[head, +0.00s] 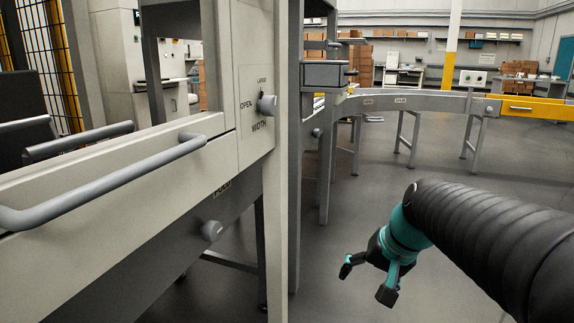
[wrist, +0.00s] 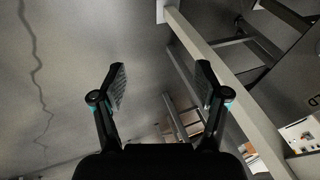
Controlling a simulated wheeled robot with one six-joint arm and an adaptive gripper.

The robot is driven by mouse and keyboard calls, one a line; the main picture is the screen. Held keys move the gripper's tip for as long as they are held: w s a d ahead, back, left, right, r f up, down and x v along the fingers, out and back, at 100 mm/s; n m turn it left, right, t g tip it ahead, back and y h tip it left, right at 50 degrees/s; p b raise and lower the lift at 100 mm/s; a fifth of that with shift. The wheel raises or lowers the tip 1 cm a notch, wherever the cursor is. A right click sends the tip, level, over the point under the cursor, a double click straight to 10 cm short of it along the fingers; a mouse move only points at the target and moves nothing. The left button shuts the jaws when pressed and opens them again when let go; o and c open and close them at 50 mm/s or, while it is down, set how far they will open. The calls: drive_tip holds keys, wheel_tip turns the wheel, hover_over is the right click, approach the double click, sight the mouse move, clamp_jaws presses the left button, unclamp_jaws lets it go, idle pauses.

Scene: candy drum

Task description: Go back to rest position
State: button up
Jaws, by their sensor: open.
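My gripper (head: 367,280) is open and empty at the lower right of the head view, above the grey floor and to the right of the machine frame. My black-sleeved arm with its teal wrist reaches in from the right edge. In the wrist view my gripper (wrist: 162,90) shows its two dark fingers spread apart with nothing between them.
A large grey machine (head: 250,50) with a long handle (head: 110,180) and a width knob (head: 267,105) fills the left. A conveyor (head: 410,102) curves behind to a yellow section (head: 530,110). Open floor (head: 470,220) lies around my arm.

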drive_tip(key=s+r+n+t+h+p, duration=0.1)
drive_tip(key=s+n+h+p, duration=0.1)
drive_tip(key=s, duration=1.3)
drive_tip(key=shift+s+d+r+n+t+h+p, duration=0.2)
drive_tip(key=shift+d+r+n+t+h+p, duration=0.15)
drive_tip(key=shift+n+p, duration=0.7)
